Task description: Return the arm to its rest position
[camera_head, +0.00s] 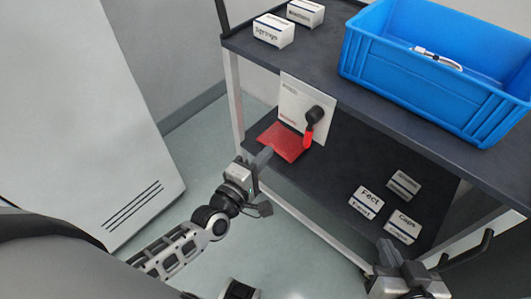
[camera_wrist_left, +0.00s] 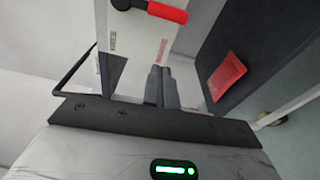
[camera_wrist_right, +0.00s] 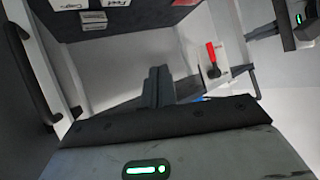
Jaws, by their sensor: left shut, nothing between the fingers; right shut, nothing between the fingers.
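My left gripper (camera_head: 262,160) is shut and empty, in front of the cart's lower shelf and near a red flat piece (camera_head: 284,142). Its closed fingers also show in the left wrist view (camera_wrist_left: 161,86). My right gripper (camera_head: 388,256) is at the lower right of the head view, near the cart's front edge. Its fingers are together and empty in the right wrist view (camera_wrist_right: 158,86). A white panel (camera_head: 291,103) carries a black pivot with a red-gripped lever (camera_head: 308,137), pointing down in the head view. Neither gripper visibly holds the lever.
A dark two-level cart (camera_head: 330,90) bears a blue crate (camera_head: 400,85) with a white item (camera_head: 438,59) inside. White labelled boxes stand on the top (camera_head: 273,31) and lower shelf (camera_head: 402,227). A grey cabinet (camera_head: 75,110) stands left. Floor (camera_head: 205,150) between is open.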

